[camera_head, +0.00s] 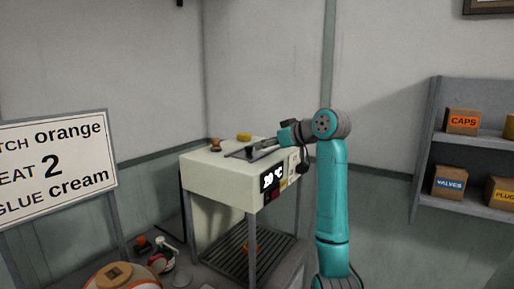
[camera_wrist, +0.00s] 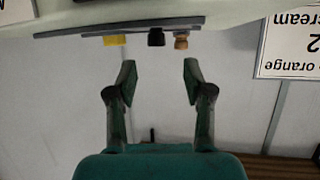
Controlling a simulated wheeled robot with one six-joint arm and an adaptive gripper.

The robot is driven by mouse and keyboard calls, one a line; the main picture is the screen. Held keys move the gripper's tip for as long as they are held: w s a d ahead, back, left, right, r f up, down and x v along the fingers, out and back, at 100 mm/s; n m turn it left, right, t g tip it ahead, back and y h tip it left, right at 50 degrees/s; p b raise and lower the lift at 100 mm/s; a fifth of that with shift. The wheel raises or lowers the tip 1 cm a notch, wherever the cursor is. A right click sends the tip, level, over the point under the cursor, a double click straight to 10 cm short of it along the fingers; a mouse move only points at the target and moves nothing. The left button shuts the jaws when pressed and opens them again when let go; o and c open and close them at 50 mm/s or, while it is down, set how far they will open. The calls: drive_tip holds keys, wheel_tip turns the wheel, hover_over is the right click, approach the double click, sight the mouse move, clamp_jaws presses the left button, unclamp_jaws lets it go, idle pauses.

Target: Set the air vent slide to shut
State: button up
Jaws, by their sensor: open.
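The cream press cabinet (camera_head: 222,172) stands in the middle of the head view. On its top lies a dark flat strip (camera_wrist: 80,31) with a small black knob (camera_wrist: 156,38), which looks like the air vent slide; its set position cannot be read. The knob also shows in the head view (camera_head: 249,151). My gripper (camera_wrist: 160,70) is open and empty. In the upside-down wrist view, the black knob appears beyond the fingertips, roughly centred between them, with a visible gap. In the head view, my gripper (camera_head: 263,145) is over the cabinet top, close to the strip.
A yellow block (camera_head: 244,136) and a wooden knob (camera_head: 215,145) are on the cabinet top, near the black knob. The cabinet front has a lit display (camera_head: 272,178). A sign (camera_head: 52,168) stands left; a shelf (camera_head: 465,203) with labelled boxes is right.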

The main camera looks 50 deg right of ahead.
drive_tip(key=v, duration=0.3)
drive_tip(key=shift+s+a, duration=0.1)
drive_tip(key=shift+s, duration=0.15)
idle(0.4)
